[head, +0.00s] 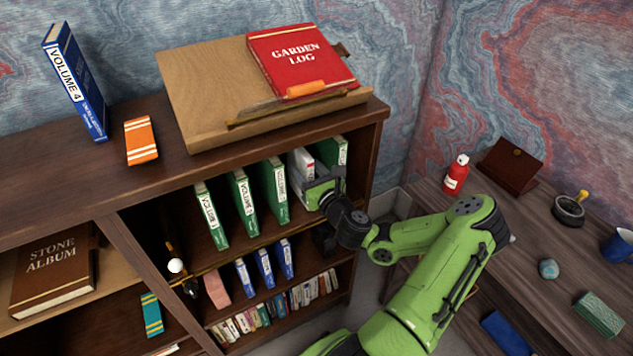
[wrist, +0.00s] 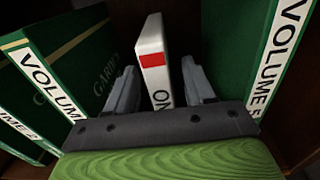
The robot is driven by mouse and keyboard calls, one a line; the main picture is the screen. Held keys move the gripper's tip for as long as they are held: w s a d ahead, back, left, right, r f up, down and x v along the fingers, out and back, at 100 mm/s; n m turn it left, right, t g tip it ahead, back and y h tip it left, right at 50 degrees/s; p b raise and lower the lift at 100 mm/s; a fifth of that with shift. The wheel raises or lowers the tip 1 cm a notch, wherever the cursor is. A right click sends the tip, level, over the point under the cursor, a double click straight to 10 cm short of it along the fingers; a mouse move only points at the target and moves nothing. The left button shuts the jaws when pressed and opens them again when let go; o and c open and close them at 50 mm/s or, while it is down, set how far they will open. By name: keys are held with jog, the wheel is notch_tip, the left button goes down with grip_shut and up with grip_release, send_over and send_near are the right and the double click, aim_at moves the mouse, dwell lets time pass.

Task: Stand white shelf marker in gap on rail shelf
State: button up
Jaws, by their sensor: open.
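The white shelf marker (head: 301,163), with a red band and dark lettering, stands in the gap on the rail shelf (head: 237,254), between green volumes. It also shows in the wrist view (wrist: 152,62), upright with a slight lean. My gripper (head: 318,184) reaches into the gap from the front. In the wrist view my gripper's two grey fingers (wrist: 160,85) are apart, one on each side of the marker, with visible space beside it. A green volume stands on the left (wrist: 70,60) and another on the right (wrist: 268,60). The marker's lower end is hidden behind my gripper's palm.
Below are small blue books (head: 264,268) and a pink block (head: 217,290). On top, a wooden board (head: 200,85) bears a red Garden Log (head: 300,60). A desk with a red bottle (head: 455,174) stands at right. The neighbouring volumes leave little side room.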

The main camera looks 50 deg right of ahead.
jog(key=p+v, duration=0.2)
jog(key=v, duration=0.6)
jog(key=shift+s, duration=0.15)
